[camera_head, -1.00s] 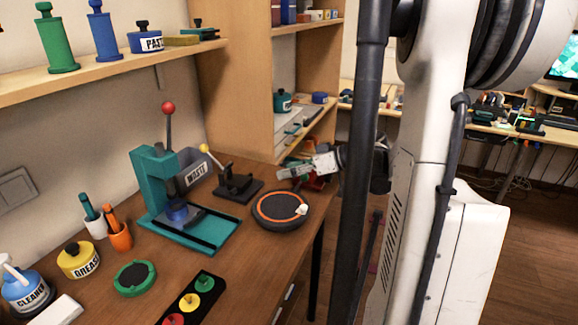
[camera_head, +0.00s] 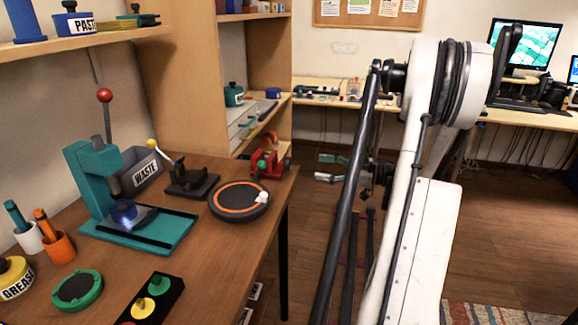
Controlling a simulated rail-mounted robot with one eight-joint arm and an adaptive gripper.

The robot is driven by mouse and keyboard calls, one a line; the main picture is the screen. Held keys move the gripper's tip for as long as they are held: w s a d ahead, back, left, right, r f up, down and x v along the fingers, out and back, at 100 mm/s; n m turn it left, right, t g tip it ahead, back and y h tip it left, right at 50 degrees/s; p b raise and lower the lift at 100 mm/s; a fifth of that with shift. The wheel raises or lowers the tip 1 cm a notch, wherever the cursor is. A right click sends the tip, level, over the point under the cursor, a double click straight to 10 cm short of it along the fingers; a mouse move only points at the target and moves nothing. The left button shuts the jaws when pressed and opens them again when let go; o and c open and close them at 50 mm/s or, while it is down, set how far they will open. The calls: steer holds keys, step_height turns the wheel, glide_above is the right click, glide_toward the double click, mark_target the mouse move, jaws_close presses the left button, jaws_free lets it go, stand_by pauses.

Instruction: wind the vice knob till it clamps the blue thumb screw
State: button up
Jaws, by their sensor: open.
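A small red vice (camera_head: 270,152) stands at the far right corner of the wooden bench. A green round part (camera_head: 261,165) shows on its near side; I cannot tell whether it is the knob. I cannot make out a blue thumb screw in the vice at this size. My gripper (camera_head: 325,168) is open and empty, to the right of the vice and apart from it, past the bench edge. Its two fingers point left, towards the vice, one above the other.
A black round pad with an orange ring (camera_head: 240,214) lies in front of the vice. A black toggle clamp (camera_head: 190,184) and a teal press (camera_head: 97,178) stand to its left. A wooden shelf unit (camera_head: 190,80) rises behind. Open floor lies right of the bench.

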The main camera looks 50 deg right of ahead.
mark_target(290, 163)
steer(key=b+x, duration=0.1)
steer(key=x, duration=1)
steer(key=shift+w, duration=0.15)
steer(key=shift+c, duration=0.5)
steer(key=c, duration=1.1)
